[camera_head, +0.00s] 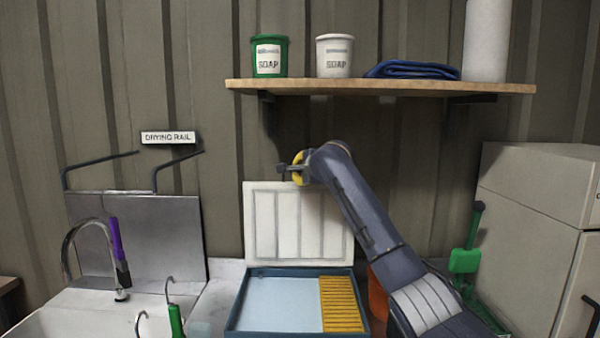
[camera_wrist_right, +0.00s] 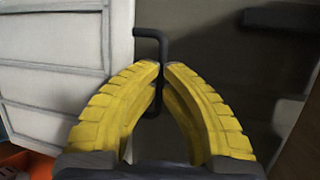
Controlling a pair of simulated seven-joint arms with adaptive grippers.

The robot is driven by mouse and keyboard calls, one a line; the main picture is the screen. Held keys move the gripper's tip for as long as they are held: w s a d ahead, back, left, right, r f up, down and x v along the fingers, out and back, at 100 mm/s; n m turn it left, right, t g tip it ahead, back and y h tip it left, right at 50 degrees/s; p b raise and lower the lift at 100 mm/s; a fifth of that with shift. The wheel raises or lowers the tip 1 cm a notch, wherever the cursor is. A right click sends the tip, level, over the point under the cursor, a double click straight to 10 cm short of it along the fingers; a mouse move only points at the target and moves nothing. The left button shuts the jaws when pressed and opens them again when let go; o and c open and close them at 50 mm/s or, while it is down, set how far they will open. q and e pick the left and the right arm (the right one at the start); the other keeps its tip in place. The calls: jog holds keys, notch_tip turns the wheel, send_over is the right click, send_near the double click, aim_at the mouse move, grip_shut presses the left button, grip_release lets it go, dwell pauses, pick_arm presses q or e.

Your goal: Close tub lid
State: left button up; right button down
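The tub (camera_head: 239,318) is a low blue box on the counter, with a pale area and a yellow ribbed section inside. Its white ribbed lid (camera_head: 297,225) stands upright at the tub's back edge, wide open. It also shows in the right wrist view (camera_wrist_right: 60,65). A dark bar handle (camera_wrist_right: 152,33) sticks out from the lid's edge. My right gripper (camera_head: 297,168) is at the top of the lid. In the wrist view its yellow fingers (camera_wrist_right: 162,70) are closed around the handle bar. My left gripper is not in view.
A wooden shelf (camera_head: 400,88) with soap tubs hangs above the lid. A sink with a tap (camera_head: 85,228) is at the left. A grey cabinet (camera_head: 530,235) and a green brush (camera_head: 465,260) are at the right. An orange object (camera_head: 377,295) stands beside the tub.

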jog(key=shift+s, duration=0.1)
jog(key=s+f+n+t+y, duration=0.1)
jog(key=s+f+t, duration=0.1)
jog(key=s, duration=0.7)
jog(key=s+f+n+t+y, duration=0.1)
jog(key=s+t, duration=0.3)
jog(key=s, duration=0.5)
jog(key=shift+s+d+f+y, duration=0.3)
jog(key=shift+d+f, duration=0.1)
jog(key=shift+f, duration=0.45)
jog(key=shift+n, duration=0.3)
jog(key=c, duration=1.8)
grip_release()
jog(key=shift+a, duration=0.1)
